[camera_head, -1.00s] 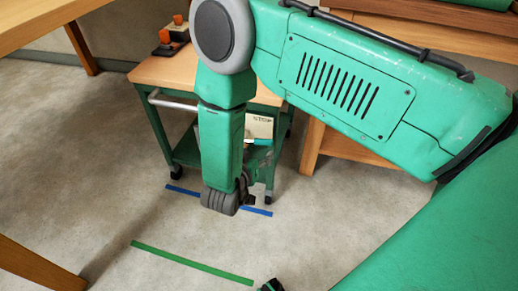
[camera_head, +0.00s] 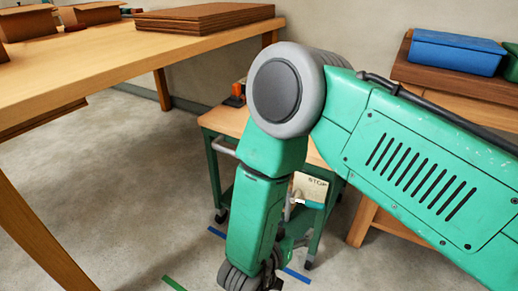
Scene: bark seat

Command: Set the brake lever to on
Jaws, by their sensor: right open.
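A wheeled cart with a wooden top (camera_head: 222,121) and green frame stands in the middle, partly behind my right arm. A cream plate marked STOP (camera_head: 309,187) is on its side. A small lever with a teal grip (camera_head: 308,202) shows just below the lettering; I cannot tell its setting for sure. My right gripper (camera_head: 268,284) is open, low in the picture in front of the cart, and cut off by the bottom edge. It looks apart from the lever, and its fingertips are mostly hidden. My left gripper is not in view.
A wooden table (camera_head: 110,55) with cardboard boxes and brown sheets (camera_head: 205,17) fills the upper left. A bench at the right holds a blue bin (camera_head: 452,50). Blue tape (camera_head: 296,275) and green tape (camera_head: 174,284) mark the floor. The floor left of the cart is clear.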

